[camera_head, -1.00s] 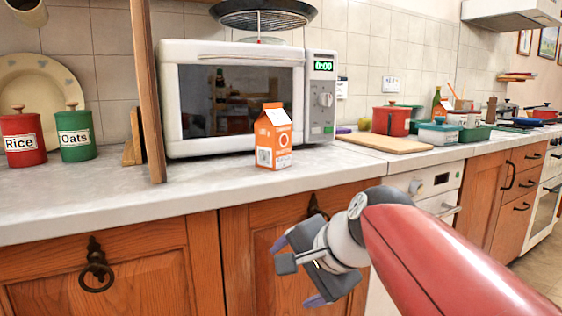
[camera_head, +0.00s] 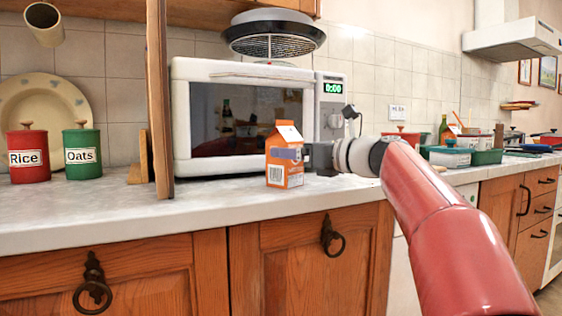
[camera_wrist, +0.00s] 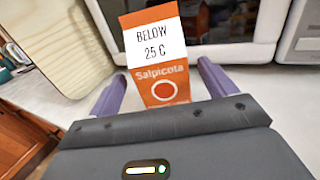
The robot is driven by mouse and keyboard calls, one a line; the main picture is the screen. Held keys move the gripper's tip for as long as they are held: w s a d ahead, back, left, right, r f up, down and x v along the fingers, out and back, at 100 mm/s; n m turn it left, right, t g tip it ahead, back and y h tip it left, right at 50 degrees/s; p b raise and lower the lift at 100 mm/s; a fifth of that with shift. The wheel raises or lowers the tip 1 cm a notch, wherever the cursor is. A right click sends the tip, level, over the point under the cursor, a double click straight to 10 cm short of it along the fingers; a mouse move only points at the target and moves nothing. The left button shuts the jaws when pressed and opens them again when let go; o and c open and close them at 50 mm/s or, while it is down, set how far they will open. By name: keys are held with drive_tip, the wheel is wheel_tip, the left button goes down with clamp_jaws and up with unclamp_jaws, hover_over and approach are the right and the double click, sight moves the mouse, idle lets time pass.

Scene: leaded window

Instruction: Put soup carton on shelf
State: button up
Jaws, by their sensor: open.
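The orange and white soup carton (camera_head: 285,172) stands upright on the counter in front of the microwave. My gripper (camera_head: 290,153) is at the carton from its right, with one purple finger across the carton's front in the head view. In the wrist view the carton (camera_wrist: 152,60) stands ahead between the two spread purple fingers of my gripper (camera_wrist: 160,88). The fingers are open, and gaps show beside the carton's lower part. The carton's base is hidden by the gripper body in the wrist view. A wooden shelf edge (camera_head: 240,8) shows at the top of the head view.
The microwave (camera_head: 245,120) stands close behind the carton. An upright wooden panel (camera_head: 158,100) is left of it, with rice (camera_head: 27,158) and oats (camera_head: 82,155) canisters beyond. The counter front left of the carton (camera_head: 130,212) is clear. A cutting board (camera_wrist: 62,45) shows in the wrist view.

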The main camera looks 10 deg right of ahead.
drive_tip(key=x, duration=0.5)
drive_tip(key=shift+w+a, duration=0.15)
drive_tip(key=shift+w, duration=0.15)
drive_tip(key=c, duration=1.4)
drive_tip(key=shift+r, duration=0.15)
drive_tip(key=shift+c, duration=1)
